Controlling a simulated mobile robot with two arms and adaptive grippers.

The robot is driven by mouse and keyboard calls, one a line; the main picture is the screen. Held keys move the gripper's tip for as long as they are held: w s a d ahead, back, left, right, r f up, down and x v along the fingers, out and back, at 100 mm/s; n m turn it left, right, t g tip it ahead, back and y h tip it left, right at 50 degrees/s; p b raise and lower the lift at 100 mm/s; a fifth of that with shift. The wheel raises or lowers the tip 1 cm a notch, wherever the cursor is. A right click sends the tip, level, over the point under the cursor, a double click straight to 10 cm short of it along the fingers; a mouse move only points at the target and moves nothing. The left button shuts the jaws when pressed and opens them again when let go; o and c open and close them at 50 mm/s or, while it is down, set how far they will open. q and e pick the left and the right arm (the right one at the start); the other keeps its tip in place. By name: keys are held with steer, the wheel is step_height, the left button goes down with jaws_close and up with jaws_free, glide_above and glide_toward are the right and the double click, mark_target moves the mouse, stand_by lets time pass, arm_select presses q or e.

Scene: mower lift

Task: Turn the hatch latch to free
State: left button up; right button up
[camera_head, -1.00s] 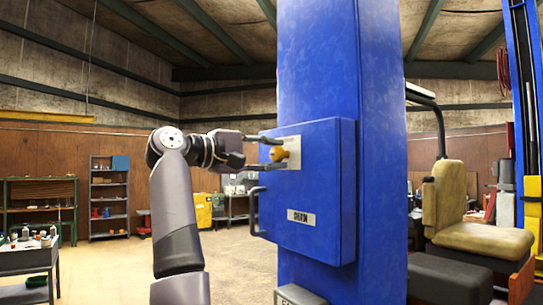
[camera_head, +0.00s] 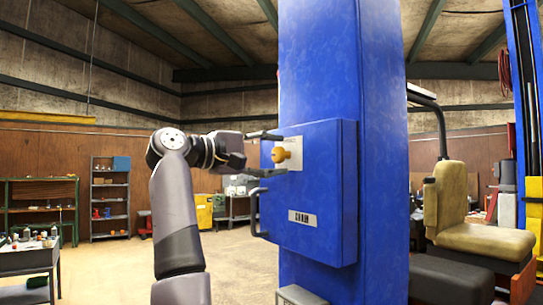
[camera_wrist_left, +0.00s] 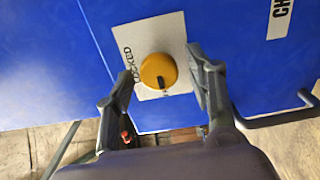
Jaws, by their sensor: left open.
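The hatch latch is a round yellow knob (camera_head: 279,154) on a pale plate (camera_head: 294,148) on the blue hatch box. In the left wrist view the knob (camera_wrist_left: 158,71) has a small dark mark on its lower part. The word LOCKED reads along the plate's left side; other lettering is mostly hidden. My left gripper (camera_head: 268,154) is open, one finger above the knob and one below in the head view. In the left wrist view its fingertips (camera_wrist_left: 162,64) stand either side of the knob, with visible gaps. My right gripper is not in view.
The blue hatch box (camera_head: 325,215) is fixed to a tall blue column (camera_head: 385,180). A dark bar handle (camera_head: 256,212) sticks out at the box's left edge, below my left gripper. A padded seat (camera_head: 480,238) stands at right, shelves and a bench at far left.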

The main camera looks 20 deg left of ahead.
arm_select(q)
steer(key=v, duration=1.2)
steer(key=shift+a, duration=0.1)
